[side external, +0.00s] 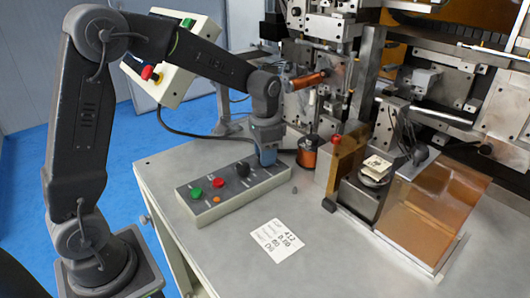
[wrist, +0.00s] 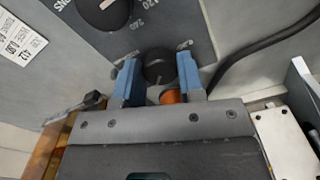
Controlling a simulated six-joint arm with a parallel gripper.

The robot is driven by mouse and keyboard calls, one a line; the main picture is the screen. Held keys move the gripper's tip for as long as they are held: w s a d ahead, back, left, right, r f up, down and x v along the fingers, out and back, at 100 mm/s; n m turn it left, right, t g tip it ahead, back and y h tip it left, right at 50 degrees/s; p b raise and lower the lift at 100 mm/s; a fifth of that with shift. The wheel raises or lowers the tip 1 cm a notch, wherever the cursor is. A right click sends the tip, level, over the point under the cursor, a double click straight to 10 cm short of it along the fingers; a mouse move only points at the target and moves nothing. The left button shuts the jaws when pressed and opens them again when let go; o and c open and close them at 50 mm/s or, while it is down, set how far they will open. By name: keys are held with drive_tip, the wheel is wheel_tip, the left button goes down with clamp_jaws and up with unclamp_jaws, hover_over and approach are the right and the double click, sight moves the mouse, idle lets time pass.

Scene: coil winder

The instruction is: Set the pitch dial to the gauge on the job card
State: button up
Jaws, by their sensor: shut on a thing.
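The grey control panel (side external: 210,208) lies on the bench with a green button, a red button and black dials. My gripper (side external: 267,157) points down at its far right end. In the wrist view, the blue fingers of my gripper (wrist: 158,66) are shut on a black dial (wrist: 157,73), one on each side. A pale pointer mark shows on the dial; its scale is mostly hidden or too blurred to read. A second dial (wrist: 105,14) with 120 and 240 marks is beside it. The white job card (side external: 277,240) lies flat in front; it also shows in the wrist view (wrist: 20,42).
A copper wire spool (side external: 307,153) stands just right of my gripper. A black cable runs behind the panel. The winding machine, with a copper-coloured guard plate (side external: 420,215), fills the right. A pendant box (side external: 172,60) hangs behind my arm. The bench around the card is clear.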

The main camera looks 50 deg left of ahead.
drive_tip(key=shift+m, duration=0.3)
drive_tip(key=o, duration=0.9)
drive_tip(key=shift+r, duration=0.1)
wheel_tip(320, 180, up, 14)
drive_tip(key=shift+f, duration=0.15)
idle(0.4)
drive_tip(key=s+d+f+n+t, duration=0.1)
drive_tip(key=s+t, duration=0.1)
drive_tip(key=s, duration=0.5)
drive_tip(key=s+d+f+n+t, duration=0.1)
drive_tip(key=s+d+n, duration=0.1)
drive_tip(key=s, duration=0.5)
drive_tip(key=s+d+f+n+t, duration=0.1)
drive_tip(key=s+d+f+t, duration=0.1)
drive_tip(key=s, duration=0.5)
drive_tip(key=shift+s+n+t, duration=0.25)
drive_tip(key=shift+n+t, duration=0.05)
